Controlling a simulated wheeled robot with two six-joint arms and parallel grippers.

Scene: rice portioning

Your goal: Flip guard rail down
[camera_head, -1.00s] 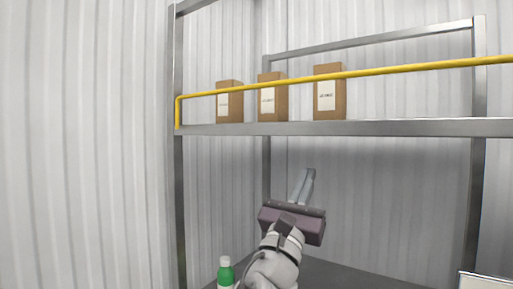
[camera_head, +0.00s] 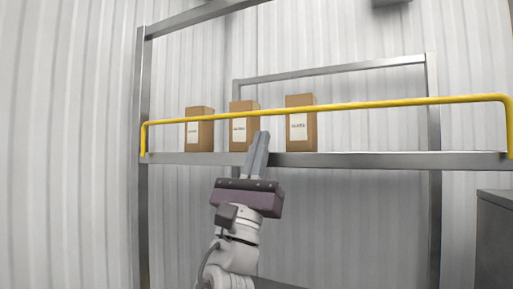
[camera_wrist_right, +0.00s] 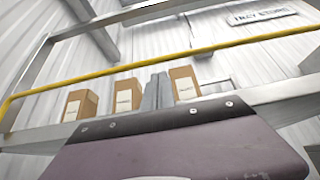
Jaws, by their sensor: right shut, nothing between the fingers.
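The yellow guard rail (camera_head: 370,104) runs across the front of the shelf (camera_head: 350,160), raised above its edge. Its bent ends come down to the shelf beam at both sides. It also crosses the right wrist view (camera_wrist_right: 215,46). My right gripper (camera_head: 261,134) points up in front of the shelf, its fingers shut with nothing between them. Its fingertips show just below the rail in the head view; I cannot tell whether they touch it. In the right wrist view the closed fingers (camera_wrist_right: 158,78) also end below the rail. My left gripper is not in view.
Three brown labelled boxes stand on the shelf behind the rail: left (camera_head: 200,128), middle (camera_head: 243,126) and right (camera_head: 301,123). A grey cabinet (camera_head: 494,240) stands at the lower right. The shelf right of the boxes is clear.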

